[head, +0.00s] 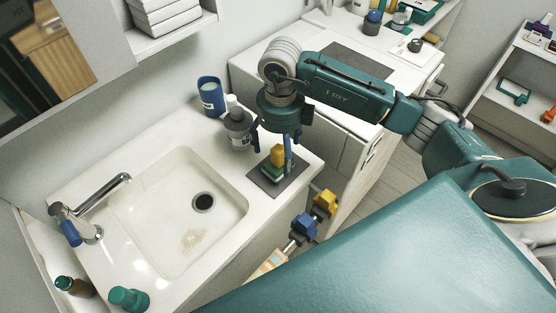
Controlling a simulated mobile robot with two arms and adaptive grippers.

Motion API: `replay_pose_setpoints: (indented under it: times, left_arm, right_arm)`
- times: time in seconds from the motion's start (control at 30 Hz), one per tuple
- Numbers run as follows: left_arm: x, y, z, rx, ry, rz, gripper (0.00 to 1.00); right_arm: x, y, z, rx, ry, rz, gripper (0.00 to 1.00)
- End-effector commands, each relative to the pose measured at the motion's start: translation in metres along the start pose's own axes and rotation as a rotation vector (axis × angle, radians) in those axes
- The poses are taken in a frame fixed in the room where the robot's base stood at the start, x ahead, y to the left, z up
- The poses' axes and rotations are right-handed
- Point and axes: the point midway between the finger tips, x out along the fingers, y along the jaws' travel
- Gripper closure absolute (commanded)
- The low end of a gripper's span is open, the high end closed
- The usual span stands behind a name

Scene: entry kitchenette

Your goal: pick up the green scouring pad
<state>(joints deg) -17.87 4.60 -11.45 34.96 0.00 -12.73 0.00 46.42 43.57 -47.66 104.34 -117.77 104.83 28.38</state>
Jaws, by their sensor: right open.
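The green scouring pad (268,173) appears as a small green block on a dark square mat (262,187), at the right end of the sink counter. A yellow block (278,153) shows directly above it and seems to rest on it. My right gripper (272,158) is above the mat, pointing down, with its blue fingers apart. One finger is on the left, the other on the right close beside the pad and yellow block. Whether that finger touches them I cannot tell. My left gripper is not in view.
A grey bottle (238,128) and a blue cup (211,97) stand close left of my right gripper. The sink basin (160,210) and tap (85,215) lie left. Blue (303,228) and yellow (325,203) pieces show by the counter's front edge.

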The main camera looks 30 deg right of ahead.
Motion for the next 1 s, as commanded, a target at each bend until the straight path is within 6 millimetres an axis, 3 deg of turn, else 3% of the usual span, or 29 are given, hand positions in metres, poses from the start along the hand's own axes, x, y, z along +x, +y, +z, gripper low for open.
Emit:
replay_pose_setpoints:
  times: [0.33,0.63,1.0]
  left_arm:
    - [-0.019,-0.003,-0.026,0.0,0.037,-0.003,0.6]
    - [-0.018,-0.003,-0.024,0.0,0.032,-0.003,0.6]
    - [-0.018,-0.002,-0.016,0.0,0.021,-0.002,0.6]
  right_arm:
    - [0.045,0.004,0.002,0.001,0.003,0.001,0.16]
    - [0.051,0.003,0.003,0.0,0.0,0.0,0.16]
    - [0.051,0.004,0.003,-0.001,0.0,0.001,0.87]
